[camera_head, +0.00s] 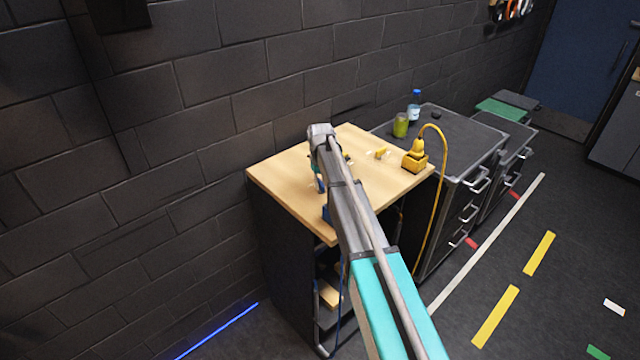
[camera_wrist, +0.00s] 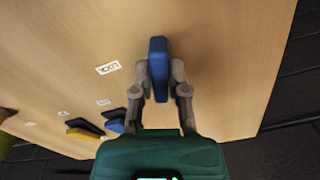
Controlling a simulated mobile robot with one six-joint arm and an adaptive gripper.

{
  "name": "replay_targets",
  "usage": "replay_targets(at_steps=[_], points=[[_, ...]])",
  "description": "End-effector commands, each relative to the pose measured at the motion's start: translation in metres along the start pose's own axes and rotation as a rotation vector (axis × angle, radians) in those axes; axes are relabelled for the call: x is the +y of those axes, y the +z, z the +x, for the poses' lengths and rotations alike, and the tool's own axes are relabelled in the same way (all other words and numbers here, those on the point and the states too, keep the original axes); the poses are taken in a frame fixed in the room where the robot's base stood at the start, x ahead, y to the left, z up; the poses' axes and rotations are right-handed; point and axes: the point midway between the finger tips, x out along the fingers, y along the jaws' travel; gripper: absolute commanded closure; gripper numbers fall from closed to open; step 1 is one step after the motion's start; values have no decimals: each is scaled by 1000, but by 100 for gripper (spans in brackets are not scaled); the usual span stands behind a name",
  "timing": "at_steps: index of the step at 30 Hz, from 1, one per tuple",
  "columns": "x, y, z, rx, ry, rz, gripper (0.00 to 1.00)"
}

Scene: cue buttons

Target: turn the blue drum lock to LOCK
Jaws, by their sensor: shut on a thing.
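The blue drum lock (camera_wrist: 158,62) shows in the wrist view as a long blue piece on the light wooden top, its long side running up and down the picture. My gripper (camera_wrist: 160,78) is shut on it, one grey finger on each side. A white LOCK label (camera_wrist: 108,68) lies on the wood to the left of the blue piece, apart from it. The base under the blue piece is hidden. In the head view my arm covers most of this spot.
The wooden-topped cabinet (camera_head: 280,185) stands against a dark block wall. A yellow device (camera_head: 415,160) with a yellow cable sits at its right edge. Left in the wrist view are a blue-and-black part (camera_wrist: 115,121) and a yellow-and-black part (camera_wrist: 85,129). A grey drawer unit (camera_head: 455,130) holds bottles.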

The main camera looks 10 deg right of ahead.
Motion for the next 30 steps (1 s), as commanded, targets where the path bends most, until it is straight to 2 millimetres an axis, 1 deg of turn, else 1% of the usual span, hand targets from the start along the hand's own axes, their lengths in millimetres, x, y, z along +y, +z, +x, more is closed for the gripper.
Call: replay_targets(at_steps=[30], points=[[6,3,0,0,0,958,100]])
